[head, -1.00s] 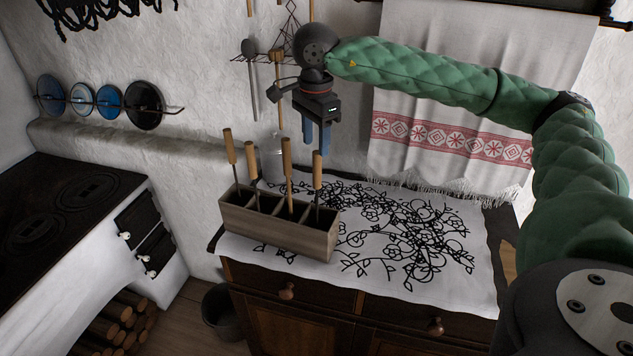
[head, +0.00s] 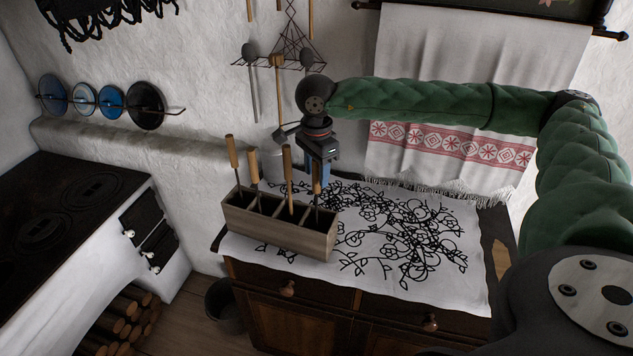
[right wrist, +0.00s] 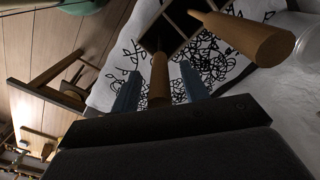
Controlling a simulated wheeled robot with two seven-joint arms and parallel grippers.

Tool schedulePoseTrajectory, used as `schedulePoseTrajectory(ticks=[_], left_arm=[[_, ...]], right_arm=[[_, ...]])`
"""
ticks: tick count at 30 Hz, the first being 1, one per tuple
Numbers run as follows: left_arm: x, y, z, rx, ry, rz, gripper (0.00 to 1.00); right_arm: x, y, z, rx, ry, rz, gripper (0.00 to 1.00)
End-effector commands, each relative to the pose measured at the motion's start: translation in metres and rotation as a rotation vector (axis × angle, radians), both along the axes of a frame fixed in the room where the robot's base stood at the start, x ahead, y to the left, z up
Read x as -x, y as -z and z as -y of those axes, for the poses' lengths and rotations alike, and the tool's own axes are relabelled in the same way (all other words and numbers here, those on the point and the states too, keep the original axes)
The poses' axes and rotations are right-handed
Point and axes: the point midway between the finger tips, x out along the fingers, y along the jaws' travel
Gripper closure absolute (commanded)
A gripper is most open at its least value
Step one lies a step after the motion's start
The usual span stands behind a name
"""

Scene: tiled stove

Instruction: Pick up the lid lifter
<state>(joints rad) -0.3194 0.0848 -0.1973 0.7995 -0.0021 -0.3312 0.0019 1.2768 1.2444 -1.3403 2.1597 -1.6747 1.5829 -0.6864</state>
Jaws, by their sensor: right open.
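Several tools with wooden handles stand upright in a wooden box with compartments (head: 280,232) on the cloth-covered cabinet. I cannot tell by shape which is the lid lifter, as their lower ends are hidden in the box. My right gripper (head: 318,178) points down over the box's right end, at the rightmost handle (head: 316,186). In the right wrist view its open blue fingers (right wrist: 160,88) stand on either side of a wooden handle (right wrist: 159,72). A second handle (right wrist: 250,38) is to the right, outside the fingers. My left gripper is not in view.
Other handles in the box, such as the neighbouring one (head: 287,170), stand close to the left. A pale jar (head: 271,160) is behind the box. The patterned cloth (head: 400,240) is clear to the right. A towel (head: 450,110) hangs on the wall behind.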

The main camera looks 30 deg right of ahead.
Motion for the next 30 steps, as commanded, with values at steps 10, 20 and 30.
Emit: schedulePoseTrajectory(ticks=[10, 20, 30], left_arm=[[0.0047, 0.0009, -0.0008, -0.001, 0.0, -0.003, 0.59], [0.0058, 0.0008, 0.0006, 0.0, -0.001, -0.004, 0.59], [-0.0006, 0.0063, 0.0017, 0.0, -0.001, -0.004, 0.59]], right_arm=[[-0.0001, 0.0035, 0.0001, -0.001, 0.0, 0.001, 0.59], [-0.0002, 0.0031, 0.0001, 0.0, 0.0, 0.001, 1.0], [-0.0013, -0.0063, -0.0001, -0.001, 0.0, 0.005, 1.0]])
